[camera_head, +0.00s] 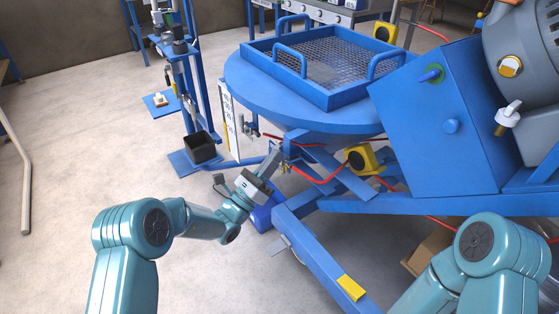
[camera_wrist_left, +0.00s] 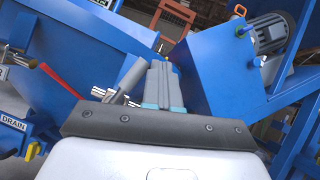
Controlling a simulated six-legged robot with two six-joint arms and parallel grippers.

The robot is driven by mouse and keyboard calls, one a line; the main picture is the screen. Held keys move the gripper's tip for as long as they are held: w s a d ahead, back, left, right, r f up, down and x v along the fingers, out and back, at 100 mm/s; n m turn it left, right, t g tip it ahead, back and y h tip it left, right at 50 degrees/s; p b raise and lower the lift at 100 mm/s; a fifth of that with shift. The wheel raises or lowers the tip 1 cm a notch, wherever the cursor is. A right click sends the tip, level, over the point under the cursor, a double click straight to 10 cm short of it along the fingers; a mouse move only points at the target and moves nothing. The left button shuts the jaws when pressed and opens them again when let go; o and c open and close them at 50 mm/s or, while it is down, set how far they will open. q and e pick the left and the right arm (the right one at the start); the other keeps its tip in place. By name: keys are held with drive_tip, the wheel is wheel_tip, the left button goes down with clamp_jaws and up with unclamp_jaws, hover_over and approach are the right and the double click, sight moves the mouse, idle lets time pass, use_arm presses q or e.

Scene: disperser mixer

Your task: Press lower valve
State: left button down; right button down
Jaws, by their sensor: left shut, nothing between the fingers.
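My left gripper (camera_head: 274,157) is shut and empty, reaching up under the front edge of the round blue table. Its tips are beside a small brass and metal valve fitting (camera_head: 286,168) with a red hose; I cannot tell whether they touch. Another small metal valve fitting (camera_head: 250,129) is higher and to the left, by the white scale plate. Which fitting is the lower valve is not certain. In the left wrist view my shut fingers (camera_wrist_left: 162,84) point at blue frame parts, and the valve is not clearly seen. My right arm shows at lower right; its gripper is out of view.
The round blue table (camera_head: 245,75) carries a blue mesh tray (camera_head: 345,101). A blue lift frame (camera_head: 325,262) and red hoses lie right of my left gripper. A blue stand with a black bin (camera_head: 201,148) is to the left.

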use_arm(q)
drive_tip(key=n, duration=0.1)
drive_tip(key=n+y+p, duration=0.1)
drive_tip(key=shift+w+a+r+n+t+y, duration=0.1)
drive_tip(key=shift+w+a+n+t+y, duration=0.2)
drive_tip(key=shift+a+t, duration=0.1)
use_arm(e)
drive_tip(key=shift+a+r, duration=0.1)
drive_tip(key=shift+r, duration=0.45)
use_arm(q)
drive_tip(key=shift+d, duration=0.1)
